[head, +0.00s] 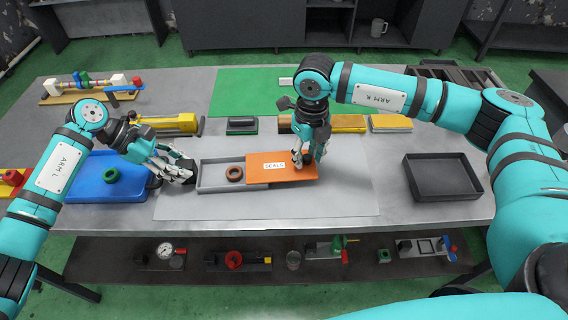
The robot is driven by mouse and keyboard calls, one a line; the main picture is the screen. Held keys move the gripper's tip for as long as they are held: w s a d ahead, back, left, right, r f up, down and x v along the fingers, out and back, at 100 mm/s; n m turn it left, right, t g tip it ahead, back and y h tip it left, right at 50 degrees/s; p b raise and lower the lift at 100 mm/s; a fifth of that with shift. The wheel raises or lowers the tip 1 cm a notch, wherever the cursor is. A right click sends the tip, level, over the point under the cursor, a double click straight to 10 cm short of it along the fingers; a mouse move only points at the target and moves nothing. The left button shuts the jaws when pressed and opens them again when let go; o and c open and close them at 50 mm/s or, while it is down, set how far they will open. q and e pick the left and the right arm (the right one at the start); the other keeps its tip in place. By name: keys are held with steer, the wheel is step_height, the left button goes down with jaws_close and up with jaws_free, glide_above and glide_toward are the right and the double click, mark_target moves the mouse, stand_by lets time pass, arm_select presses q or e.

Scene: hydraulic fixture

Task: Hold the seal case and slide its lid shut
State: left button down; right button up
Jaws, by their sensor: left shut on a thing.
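The seal case (221,189) is a grey open-topped tray on the light grey mat. A brown ring (235,173) lies in its open left part. The orange lid (265,178), labelled SEALS, covers the right part of the case and leaves the left part uncovered. My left gripper (189,172) is shut on the left end of the case. My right gripper (302,159) points down at the right part of the lid, with its fingertips at or just above the surface. Contact and finger gap cannot be made out.
A blue tray (88,188) with a green ring (111,175) stands left of the mat (345,200). An empty dark tray (440,180) stands to the right. Yellow, green and orange blocks line the back, before a green mat (240,82). The mat's front is clear.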

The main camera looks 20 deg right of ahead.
mark_target(258, 167)
jaws_close()
steer(key=shift+w+a, duration=0.4)
steer(key=shift+a, duration=1.35)
steer(key=shift+w+a, duration=0.35)
steer(key=shift+a, duration=1.45)
steer(key=shift+w+a, duration=0.4)
steer(key=shift+a, duration=1.35)
steer(key=shift+w+a, duration=0.15)
steer(key=shift+a, duration=0.35)
steer(key=shift+o, duration=1.5)
jaws_free()
steer(key=shift+d, duration=0.1)
steer(key=shift+r, duration=0.1)
step_height(258, 167, up, 12)
